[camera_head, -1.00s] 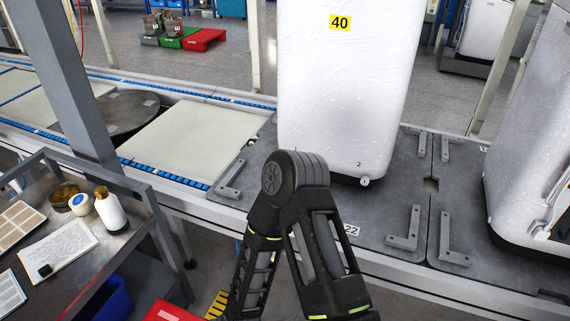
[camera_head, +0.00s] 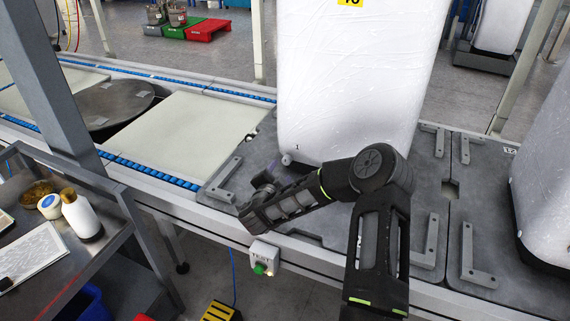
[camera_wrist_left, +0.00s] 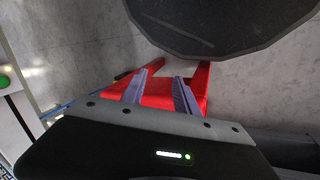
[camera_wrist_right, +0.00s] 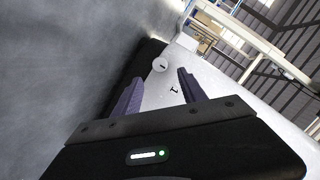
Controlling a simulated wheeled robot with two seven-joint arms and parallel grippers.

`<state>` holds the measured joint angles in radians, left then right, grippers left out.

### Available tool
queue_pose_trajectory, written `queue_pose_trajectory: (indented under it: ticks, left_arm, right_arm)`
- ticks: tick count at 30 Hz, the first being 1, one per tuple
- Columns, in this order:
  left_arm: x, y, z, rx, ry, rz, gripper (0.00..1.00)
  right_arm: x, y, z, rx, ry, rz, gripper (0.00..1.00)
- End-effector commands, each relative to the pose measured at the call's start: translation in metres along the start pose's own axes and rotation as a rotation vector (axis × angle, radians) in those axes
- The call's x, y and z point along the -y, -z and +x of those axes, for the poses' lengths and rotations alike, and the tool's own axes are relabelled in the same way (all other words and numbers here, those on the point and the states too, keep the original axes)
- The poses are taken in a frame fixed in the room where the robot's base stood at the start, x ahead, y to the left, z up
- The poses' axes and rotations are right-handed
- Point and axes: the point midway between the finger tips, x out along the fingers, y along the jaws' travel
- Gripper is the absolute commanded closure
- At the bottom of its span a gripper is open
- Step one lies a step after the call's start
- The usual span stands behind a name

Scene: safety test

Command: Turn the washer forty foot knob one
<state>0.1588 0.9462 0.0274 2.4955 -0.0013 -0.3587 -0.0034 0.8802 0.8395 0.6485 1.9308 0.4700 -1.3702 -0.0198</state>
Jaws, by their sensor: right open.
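The washer (camera_head: 345,90) is a tall white wrapped block with a yellow label, cut off at the top edge, that read 40 earlier. Its knob one (camera_head: 287,159) is a small round white knob at the lower left corner, marked 1. My right gripper (camera_head: 266,178) is just below and left of that knob. In the right wrist view the knob (camera_wrist_right: 160,65) shows just beyond the open, empty fingers (camera_wrist_right: 160,78), apart from them. My left gripper (camera_wrist_left: 160,82) shows only in its wrist view, open and empty, pointing down over a red object on the floor.
The washer stands on a grey plate (camera_head: 228,190) with metal brackets. A TEST box with a green button (camera_head: 260,268) hangs on the line's front edge below my right arm. Another wrapped block (camera_head: 545,190) stands right. A side table (camera_head: 60,270) with bottles is left.

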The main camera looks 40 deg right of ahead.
Motion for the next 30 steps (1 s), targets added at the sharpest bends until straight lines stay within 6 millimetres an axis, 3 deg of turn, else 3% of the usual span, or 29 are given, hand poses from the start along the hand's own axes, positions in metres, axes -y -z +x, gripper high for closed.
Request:
queue_pose_trajectory:
  ticks: [8, 21, 30]
  left_arm:
    - [0.000, 0.000, 0.000, 0.000, 0.000, 0.000, 0.64]
    - [0.001, 0.000, 0.002, 0.000, 0.000, 0.000, 0.64]
    - [0.001, 0.000, 0.002, 0.000, 0.000, 0.000, 0.64]
  right_arm:
    - [-0.001, -0.001, 0.013, 0.001, -0.001, 0.000, 0.51]
    - [-0.001, -0.002, 0.073, 0.003, 0.000, 0.000, 0.51]
    - [0.000, -0.001, 0.078, 0.003, 0.001, -0.002, 0.51]
